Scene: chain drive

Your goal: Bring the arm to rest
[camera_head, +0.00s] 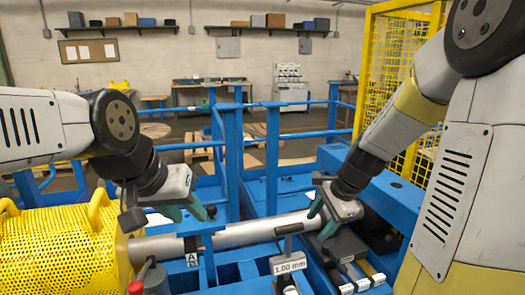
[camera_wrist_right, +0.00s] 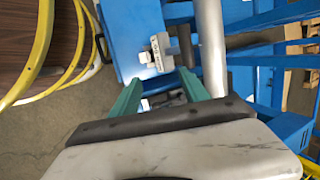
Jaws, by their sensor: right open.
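My left gripper (camera_head: 188,212) hangs at the left over the blue frame, just above the grey shaft (camera_head: 255,231). Its two green fingers point down and right, with a gap and nothing seen between them. My right gripper (camera_head: 321,217) is over the right end of the shaft. Its green fingers are spread apart. In the right wrist view the fingers of the right gripper (camera_wrist_right: 158,93) are also apart and hold nothing; the shaft (camera_wrist_right: 210,45) shows beyond them. Whether either gripper touches the shaft cannot be told.
A yellow perforated guard (camera_head: 55,250) covers the left end of the shaft. A tag reading 1.00 mm (camera_head: 290,263) stands in front, beside a red-knobbed lever (camera_head: 135,287). Blue rails (camera_head: 240,150) rise behind. A yellow mesh fence (camera_head: 395,100) stands at the right.

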